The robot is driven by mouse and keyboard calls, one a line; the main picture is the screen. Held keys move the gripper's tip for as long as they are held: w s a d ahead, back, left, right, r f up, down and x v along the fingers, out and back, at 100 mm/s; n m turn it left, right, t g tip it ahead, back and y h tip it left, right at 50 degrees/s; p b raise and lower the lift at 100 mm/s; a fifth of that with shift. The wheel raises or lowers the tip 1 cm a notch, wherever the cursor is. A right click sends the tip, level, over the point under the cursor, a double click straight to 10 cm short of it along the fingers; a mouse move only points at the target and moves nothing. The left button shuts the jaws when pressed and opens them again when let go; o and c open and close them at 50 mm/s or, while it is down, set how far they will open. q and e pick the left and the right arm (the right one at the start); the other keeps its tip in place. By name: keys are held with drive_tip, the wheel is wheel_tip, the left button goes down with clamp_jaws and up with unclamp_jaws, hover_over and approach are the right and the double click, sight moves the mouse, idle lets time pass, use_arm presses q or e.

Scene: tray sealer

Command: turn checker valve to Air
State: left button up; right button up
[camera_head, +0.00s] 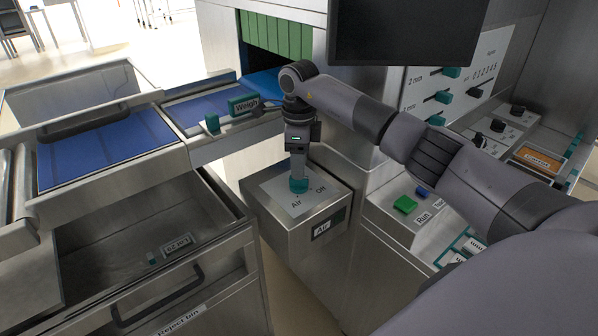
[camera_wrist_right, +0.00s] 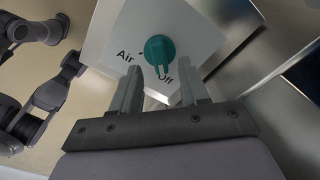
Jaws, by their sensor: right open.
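The checker valve is a teal knob (camera_head: 298,185) on a white plate marked "Air" and "Off", on top of a metal box (camera_head: 292,222) labelled "Air" on its front. In the right wrist view the teal knob (camera_wrist_right: 159,50) shows beyond the fingertips, with "Air" to its left and "Off" below right. My right gripper (camera_head: 298,178) points down at the knob from above. In the wrist view its two fingers (camera_wrist_right: 160,92) are spread, with nothing held between them. My left gripper is not in the head view.
Left of the box is a conveyor with a "Weigh" sign (camera_head: 243,104) and an open reject bin (camera_head: 150,250). To the right is a panel with a green button (camera_head: 405,204) and a blue one. A dark screen (camera_head: 405,30) hangs above.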

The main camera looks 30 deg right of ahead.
sight(299, 183)
drive_tip(key=shift+f, duration=1.7)
clamp_jaws()
